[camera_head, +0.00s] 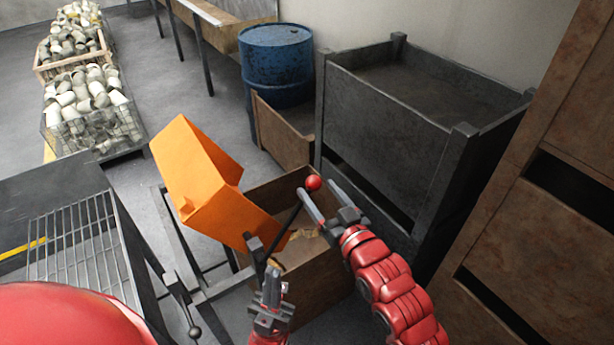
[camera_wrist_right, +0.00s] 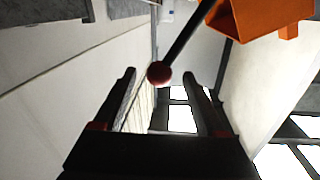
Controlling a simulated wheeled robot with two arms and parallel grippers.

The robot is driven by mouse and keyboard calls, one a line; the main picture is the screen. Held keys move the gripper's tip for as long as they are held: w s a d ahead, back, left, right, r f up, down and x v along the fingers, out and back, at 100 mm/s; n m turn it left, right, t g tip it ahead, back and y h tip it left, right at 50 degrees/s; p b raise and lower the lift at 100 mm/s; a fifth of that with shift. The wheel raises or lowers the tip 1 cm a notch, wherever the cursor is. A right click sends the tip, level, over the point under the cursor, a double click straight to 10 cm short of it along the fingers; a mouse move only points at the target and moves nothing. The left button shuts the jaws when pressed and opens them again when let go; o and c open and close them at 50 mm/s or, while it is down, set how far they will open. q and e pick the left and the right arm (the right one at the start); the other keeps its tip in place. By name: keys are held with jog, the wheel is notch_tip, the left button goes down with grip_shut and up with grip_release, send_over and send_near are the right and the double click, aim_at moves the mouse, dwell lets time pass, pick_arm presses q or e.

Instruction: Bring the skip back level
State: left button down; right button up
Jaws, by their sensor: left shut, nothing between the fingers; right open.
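The orange skip (camera_head: 205,185) is tipped steeply, its lower end leaning down over an open brown box. A dark rod with a red ball knob (camera_head: 313,183) rises from the skip's side. In the right wrist view the knob (camera_wrist_right: 159,73) shows between the fingertips, with the skip (camera_wrist_right: 262,18) above right. My right gripper (camera_head: 321,190) is open at the knob, its fingers not closed on it. Whether the knob lies between the fingertips or just beyond them is hard to tell. My left gripper (camera_head: 257,252) is shut and empty in front of the skip's lower end.
The brown box (camera_head: 325,275) below the skip holds some tan material. A dark metal bin (camera_head: 390,130) stands close to the right arm, with rusty brown panels (camera_head: 540,240) beyond it. A blue drum (camera_head: 277,65) stands behind. A grated bench (camera_head: 85,250) is at left.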

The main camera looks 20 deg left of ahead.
jog(key=p+x, duration=0.1)
jog(key=x, duration=0.5)
jog(key=shift+w, duration=0.2)
jog(key=shift+a, duration=0.1)
grip_shut()
jog(key=shift+f, duration=0.1)
dwell(1.0)
